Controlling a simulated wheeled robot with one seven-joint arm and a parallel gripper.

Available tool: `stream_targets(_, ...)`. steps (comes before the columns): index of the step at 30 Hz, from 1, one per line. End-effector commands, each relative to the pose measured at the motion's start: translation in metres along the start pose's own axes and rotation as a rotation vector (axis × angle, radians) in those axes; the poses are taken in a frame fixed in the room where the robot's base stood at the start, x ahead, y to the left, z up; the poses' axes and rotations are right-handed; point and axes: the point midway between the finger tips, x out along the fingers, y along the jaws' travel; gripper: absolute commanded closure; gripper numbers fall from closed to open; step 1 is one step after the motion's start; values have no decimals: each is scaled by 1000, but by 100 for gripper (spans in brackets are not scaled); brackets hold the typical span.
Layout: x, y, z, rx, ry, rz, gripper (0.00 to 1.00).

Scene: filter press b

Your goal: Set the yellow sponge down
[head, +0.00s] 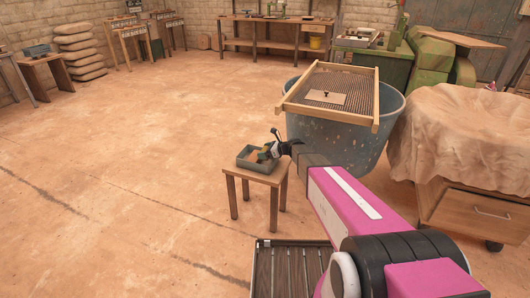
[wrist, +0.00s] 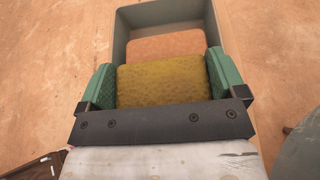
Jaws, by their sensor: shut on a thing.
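The yellow sponge (wrist: 162,80) sits between the two green finger pads of my gripper (wrist: 161,86) in the wrist view. My gripper is shut on it. In the head view my gripper (head: 267,150) is at a grey tray (head: 243,163) on a small wooden stool (head: 250,177). The tray's walls also show in the wrist view (wrist: 122,45), with an orange-tan block (wrist: 165,45) inside, beyond the sponge. The sponge is over or in the tray's near part. I cannot tell whether it touches the tray floor.
A blue-grey tub (head: 300,125) with a wood-framed mesh screen (head: 312,98) across its top stands behind and right of the stool. A cloth-covered wooden cabinet (head: 470,210) is at the right. The floor left of the stool is clear.

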Motion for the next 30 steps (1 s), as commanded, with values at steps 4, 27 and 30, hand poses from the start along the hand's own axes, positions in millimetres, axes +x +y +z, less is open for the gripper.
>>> stream_targets(4, 1, 0, -3, 0, 0, 0, 33)
stream_targets(27, 4, 0, -9, 0, 0, 0, 0)
stream_targets(30, 0, 1, -1, -1, 0, 0, 0)
